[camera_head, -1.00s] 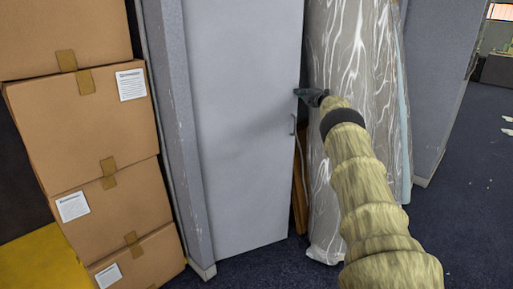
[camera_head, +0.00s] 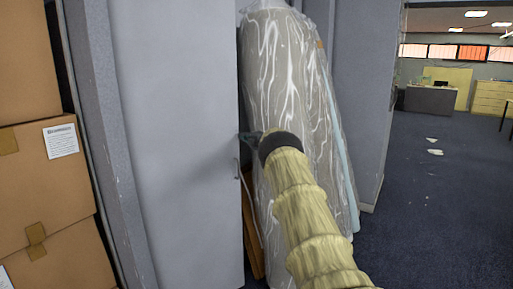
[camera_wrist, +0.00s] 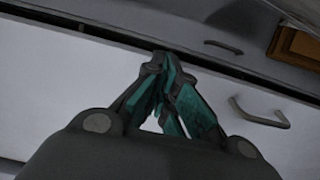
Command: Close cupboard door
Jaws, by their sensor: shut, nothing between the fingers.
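The cupboard door (camera_head: 175,150) is a tall plain light-grey panel at centre-left in the head view. Its free right edge stands beside a plastic-wrapped bundle. A thin metal handle (camera_head: 237,168) sits near that edge; it also shows in the wrist view (camera_wrist: 258,113). My gripper (camera_head: 246,136) is at the door's free edge, just above the handle. In the wrist view my gripper (camera_wrist: 166,75) has its teal fingers together and empty, in front of the pale door face (camera_wrist: 70,85). I cannot tell whether the fingertips touch the door.
The plastic-wrapped bundle (camera_head: 285,85) stands right of the door edge, with a brown wooden piece (camera_head: 253,235) low beside it. Stacked cardboard boxes (camera_head: 40,180) stand at left. A grey panel (camera_head: 360,95) stands behind at right. Open carpet (camera_head: 430,220) lies farther right.

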